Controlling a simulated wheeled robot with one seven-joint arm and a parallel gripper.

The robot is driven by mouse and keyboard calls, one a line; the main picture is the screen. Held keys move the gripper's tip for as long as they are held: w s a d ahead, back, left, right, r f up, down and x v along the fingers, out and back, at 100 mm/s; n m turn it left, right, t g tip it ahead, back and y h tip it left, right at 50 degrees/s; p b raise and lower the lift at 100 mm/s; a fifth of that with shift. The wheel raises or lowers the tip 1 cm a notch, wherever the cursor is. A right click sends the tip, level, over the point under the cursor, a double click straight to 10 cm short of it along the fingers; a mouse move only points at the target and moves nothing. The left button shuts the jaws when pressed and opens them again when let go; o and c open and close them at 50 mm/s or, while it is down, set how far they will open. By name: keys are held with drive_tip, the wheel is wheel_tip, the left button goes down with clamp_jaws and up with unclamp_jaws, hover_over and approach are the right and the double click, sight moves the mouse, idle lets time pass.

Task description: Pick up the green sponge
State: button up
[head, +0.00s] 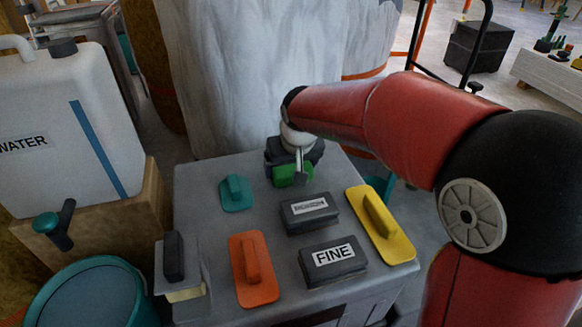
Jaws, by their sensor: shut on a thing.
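The green sponge (288,177) is at the back of the grey table, under the end of my red arm. My gripper (292,163) is shut on it, and the dark gripper body hides the sponge's upper part. Only the sponge's lower front shows as a bright green patch. I cannot tell whether the sponge touches the table top or is slightly above it.
On the grey table (202,270) are a teal float (236,194), an orange float (252,272), a yellow float (381,224), a dark block (310,213) and a block marked FINE (333,264). A water canister (55,120) and teal bucket (85,298) stand left.

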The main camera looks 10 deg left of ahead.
wheel_tip(320, 180, up, 20)
drive_tip(key=p, duration=0.3)
drive_tip(key=shift+f, duration=0.1)
